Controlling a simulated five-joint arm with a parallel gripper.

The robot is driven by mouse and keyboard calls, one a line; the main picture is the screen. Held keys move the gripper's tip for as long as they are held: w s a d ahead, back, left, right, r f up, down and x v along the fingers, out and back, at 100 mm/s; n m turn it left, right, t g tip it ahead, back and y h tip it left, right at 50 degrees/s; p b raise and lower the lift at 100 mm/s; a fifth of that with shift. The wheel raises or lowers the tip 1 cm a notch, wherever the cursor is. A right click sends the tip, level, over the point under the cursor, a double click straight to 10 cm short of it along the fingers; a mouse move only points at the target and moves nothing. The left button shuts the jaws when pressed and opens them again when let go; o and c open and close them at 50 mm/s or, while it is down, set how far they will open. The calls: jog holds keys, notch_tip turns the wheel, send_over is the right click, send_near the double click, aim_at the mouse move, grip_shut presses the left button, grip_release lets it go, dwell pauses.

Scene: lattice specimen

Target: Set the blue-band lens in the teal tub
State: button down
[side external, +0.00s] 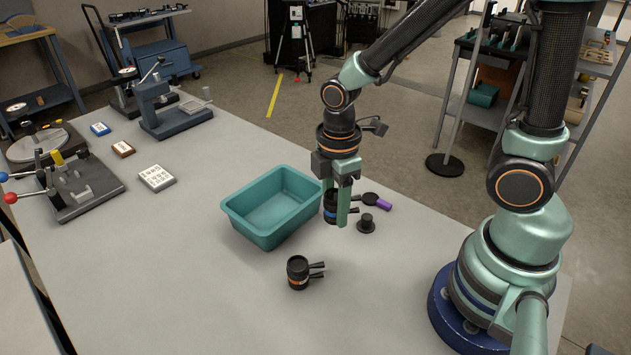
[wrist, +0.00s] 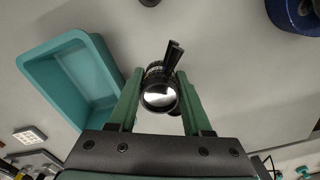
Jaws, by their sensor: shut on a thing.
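The teal tub (side external: 262,230) stands empty on the table, left of my gripper in the side view; it also shows at left in the wrist view (wrist: 50,72). My gripper (side external: 339,212) points down just right of the tub and is shut on a black lens (side external: 329,208), which a finger partly hides. In the wrist view the lens (wrist: 159,97) sits between both fingertips (wrist: 160,82), its glass facing the camera and dark prongs sticking out. The lens is outside the tub, low over or on the table; I cannot tell which. Its band colour is hard to make out.
A similar lens with an orange band (side external: 298,274) stands in front of the tub. A black knob-like piece (side external: 366,225) and a purple-handled magnifier (side external: 380,203) lie right of my gripper. A white block (side external: 157,178) and bench tools are at left. The front table is mostly clear.

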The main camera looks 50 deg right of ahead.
notch_tip(320, 180, up, 10)
jog(key=shift+r, duration=0.1)
jog(key=shift+w+r, duration=0.2)
jog(key=shift+r, duration=0.05)
jog(key=w+a+r+n, duration=0.1)
jog(key=w+a+n, duration=0.15)
jog(key=w, duration=0.35)
jog(key=n, duration=0.5)
send_over(264, 227)
notch_tip(264, 227, down, 20)
jog(key=shift+f, duration=0.1)
jog(key=shift+f, duration=0.15)
jog(key=shift+c, duration=1.7)
grip_release()
